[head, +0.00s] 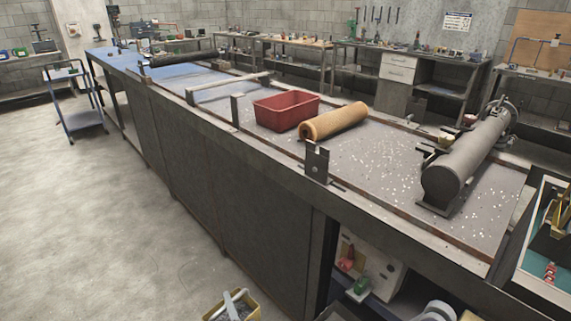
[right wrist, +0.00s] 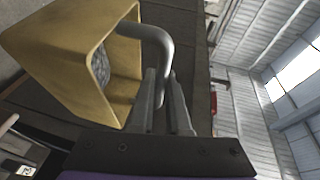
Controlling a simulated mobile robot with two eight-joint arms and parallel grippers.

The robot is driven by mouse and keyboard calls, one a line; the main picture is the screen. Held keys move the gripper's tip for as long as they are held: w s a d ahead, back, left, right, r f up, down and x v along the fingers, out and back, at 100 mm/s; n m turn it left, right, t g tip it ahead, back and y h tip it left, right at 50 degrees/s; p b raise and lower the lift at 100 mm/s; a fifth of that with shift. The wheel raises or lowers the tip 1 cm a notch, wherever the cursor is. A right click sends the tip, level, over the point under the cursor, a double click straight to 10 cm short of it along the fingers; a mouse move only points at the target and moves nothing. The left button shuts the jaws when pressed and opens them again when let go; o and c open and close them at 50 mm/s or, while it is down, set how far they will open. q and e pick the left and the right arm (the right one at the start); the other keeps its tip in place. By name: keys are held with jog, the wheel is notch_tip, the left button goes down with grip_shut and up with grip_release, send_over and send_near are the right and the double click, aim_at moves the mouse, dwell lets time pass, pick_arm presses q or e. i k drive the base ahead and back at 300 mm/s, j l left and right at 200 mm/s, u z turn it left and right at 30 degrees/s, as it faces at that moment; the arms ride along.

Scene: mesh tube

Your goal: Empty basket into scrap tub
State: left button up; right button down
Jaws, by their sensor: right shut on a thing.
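The yellow basket (head: 254,299) is at the bottom edge of the head view, in front of the bench, with its open top facing up and partly cut off. Grey scrap (right wrist: 100,68) shows inside it in the right wrist view. My right gripper (head: 236,298) is at its grey handle (right wrist: 158,45); in the right wrist view the fingers (right wrist: 166,98) are shut on that handle. A red tub (head: 279,113), likely the scrap tub, stands on the bench; its inside floor is mostly hidden. My left gripper is not in view.
An orange-brown roll (head: 336,121) lies right beside the red tub. A metal bracket (head: 317,162) stands at the bench's front edge. A dark grey cylinder (head: 466,157) lies at the right. Pale bits litter the bench top. The floor at left is clear up to a blue cart (head: 78,100).

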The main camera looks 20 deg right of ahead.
aim_at(280, 112)
jog(key=i+j+z, duration=0.1)
jog(key=i, duration=0.35)
jog(key=i+j+z, duration=0.1)
jog(key=i+j, duration=0.2)
jog(key=i+j+z, duration=0.1)
jog(key=i+j, duration=0.15)
jog(key=i, duration=0.3)
